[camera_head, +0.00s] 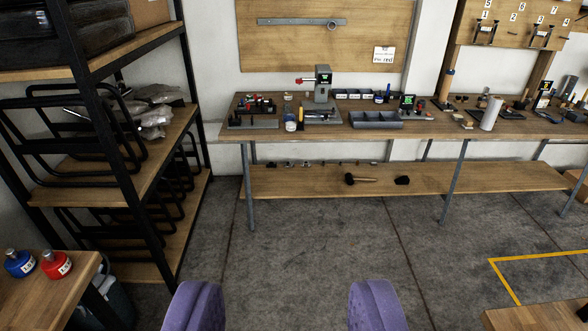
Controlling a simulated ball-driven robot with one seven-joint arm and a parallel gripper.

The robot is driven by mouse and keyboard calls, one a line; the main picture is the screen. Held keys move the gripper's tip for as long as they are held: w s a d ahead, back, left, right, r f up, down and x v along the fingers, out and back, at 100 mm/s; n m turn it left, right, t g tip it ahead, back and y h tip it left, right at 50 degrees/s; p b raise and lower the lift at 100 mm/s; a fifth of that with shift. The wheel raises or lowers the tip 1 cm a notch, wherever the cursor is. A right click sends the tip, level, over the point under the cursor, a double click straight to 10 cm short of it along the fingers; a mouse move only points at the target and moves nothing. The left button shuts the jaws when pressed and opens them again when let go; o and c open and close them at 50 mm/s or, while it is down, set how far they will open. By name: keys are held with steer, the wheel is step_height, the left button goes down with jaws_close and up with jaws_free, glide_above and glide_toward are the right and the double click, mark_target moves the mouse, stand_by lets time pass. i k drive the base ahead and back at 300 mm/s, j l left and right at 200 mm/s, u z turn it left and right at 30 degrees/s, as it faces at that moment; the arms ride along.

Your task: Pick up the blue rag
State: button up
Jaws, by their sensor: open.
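My gripper (285,292) shows at the bottom centre of the view as two purple fingers standing wide apart. It is open, with nothing between the fingers but grey floor beyond. I cannot make out a blue rag anywhere in this view. The long wooden workbench (440,129) stands ahead, well beyond my gripper, with many small items on its top. A small blue item (378,98) near its back edge is too small to identify.
A black-framed shelf (150,190) with wooden boards stands at left. A blue container (19,263) and a red one (56,264) stand on a wooden surface at lower left. A mallet (358,179) lies on the bench's lower shelf. Grey floor (320,240) before the bench is clear.

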mark_target(289, 116)
steer(key=i+l, duration=0.1)
steer(key=i, duration=5.15)
steer(key=j+u, duration=0.05)
steer(key=j, duration=0.05)
